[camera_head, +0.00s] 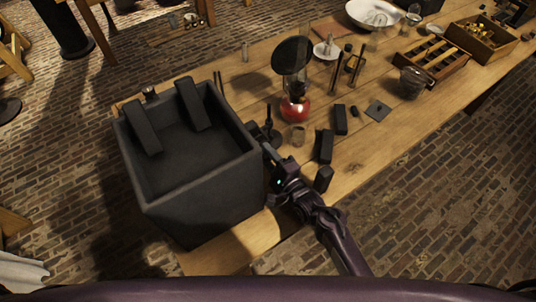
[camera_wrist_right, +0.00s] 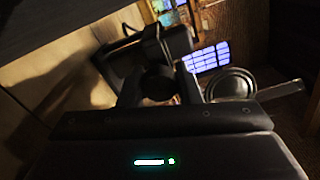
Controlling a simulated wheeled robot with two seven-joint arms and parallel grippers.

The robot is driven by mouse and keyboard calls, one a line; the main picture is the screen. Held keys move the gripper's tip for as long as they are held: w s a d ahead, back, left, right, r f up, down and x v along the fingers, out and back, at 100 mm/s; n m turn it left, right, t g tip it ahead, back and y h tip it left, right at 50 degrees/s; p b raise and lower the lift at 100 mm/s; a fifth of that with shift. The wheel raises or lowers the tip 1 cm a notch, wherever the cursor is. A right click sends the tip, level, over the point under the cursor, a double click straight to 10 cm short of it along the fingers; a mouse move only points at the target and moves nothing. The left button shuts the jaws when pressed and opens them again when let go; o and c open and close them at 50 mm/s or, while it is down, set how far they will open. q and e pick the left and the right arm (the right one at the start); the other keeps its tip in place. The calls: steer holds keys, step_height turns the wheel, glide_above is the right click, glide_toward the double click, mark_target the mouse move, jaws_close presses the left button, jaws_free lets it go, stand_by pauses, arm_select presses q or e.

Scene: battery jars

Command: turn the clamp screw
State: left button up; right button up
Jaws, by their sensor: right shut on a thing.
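My right gripper (camera_head: 268,148) reaches in from the lower right, close against the right wall of the large dark box. In the right wrist view its two dark fingers (camera_wrist_right: 158,88) are shut on a dark round knob, which looks like the clamp screw (camera_wrist_right: 159,80). A dark blocky body, likely the clamp (camera_wrist_right: 178,38), shows just beyond the knob. In the head view a small dark stand-like piece (camera_head: 268,130) is just past the fingertips; the screw itself is too small to make out there. My left gripper is not in view.
The dark open box (camera_head: 205,185) stands at the table's left end, with two dark blocks across its rim. A lamp with a red base (camera_head: 295,108), a small glass (camera_head: 298,136) and dark blocks (camera_head: 325,146) stand near my right arm. The wooden table (camera_head: 375,145) has bare room at its front edge.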

steer(key=o, duration=1)
steer(key=b+v, duration=0.1)
steer(key=v, duration=0.6)
steer(key=shift+s+d, duration=0.2)
steer(key=shift+s, duration=0.15)
steer(key=shift+s+f, duration=0.1)
